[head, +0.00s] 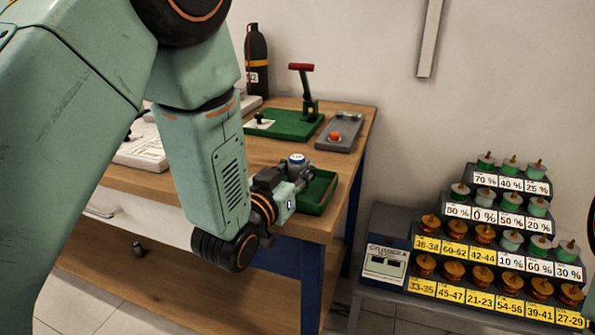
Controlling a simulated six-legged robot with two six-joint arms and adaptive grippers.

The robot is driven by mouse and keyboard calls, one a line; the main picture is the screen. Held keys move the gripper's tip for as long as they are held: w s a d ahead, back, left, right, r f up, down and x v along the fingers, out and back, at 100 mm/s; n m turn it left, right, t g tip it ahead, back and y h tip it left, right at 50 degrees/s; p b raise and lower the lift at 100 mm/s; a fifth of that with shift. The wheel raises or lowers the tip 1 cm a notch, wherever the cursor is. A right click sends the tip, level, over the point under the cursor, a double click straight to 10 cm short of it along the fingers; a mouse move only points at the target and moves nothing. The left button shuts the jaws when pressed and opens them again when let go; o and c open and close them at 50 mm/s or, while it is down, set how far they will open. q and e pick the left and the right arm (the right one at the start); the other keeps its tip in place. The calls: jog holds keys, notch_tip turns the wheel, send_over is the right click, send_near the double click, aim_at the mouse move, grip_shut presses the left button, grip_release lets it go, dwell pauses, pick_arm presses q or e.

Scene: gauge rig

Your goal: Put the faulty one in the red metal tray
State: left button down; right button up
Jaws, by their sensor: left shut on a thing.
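My left gripper (303,175) is shut on a small grey part with a blue-and-white round top (297,159). It is at the front right corner of the wooden workbench, over or beside a shallow green tray (318,195). My wrist hides part of the tray, and I cannot tell whether the part touches it. I see no red tray in this view.
A green lever press with a red handle (304,100) and a grey box with an orange button (338,132) stand behind on the workbench (345,165).

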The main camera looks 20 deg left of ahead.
pick_arm(q)
jog(key=shift+s, duration=0.15)
jog(key=c, duration=1.4)
grip_release()
jog(key=shift+d, duration=0.1)
jog(key=o, duration=0.4)
jog(key=shift+f, duration=0.1)
jog(key=shift+r, duration=0.2)
jog(key=s, duration=0.3)
jog(key=s+a, duration=0.1)
jog(key=s, duration=0.2)
jog(key=s+p, duration=0.1)
jog(key=s, duration=0.2)
jog(key=shift+a, duration=0.25)
jog(key=s+p, duration=0.1)
jog(key=p, duration=0.2)
jog(key=s+p, duration=0.1)
jog(key=p, duration=0.2)
jog(key=shift+s+a, duration=0.2)
jog(key=shift+s, duration=0.15)
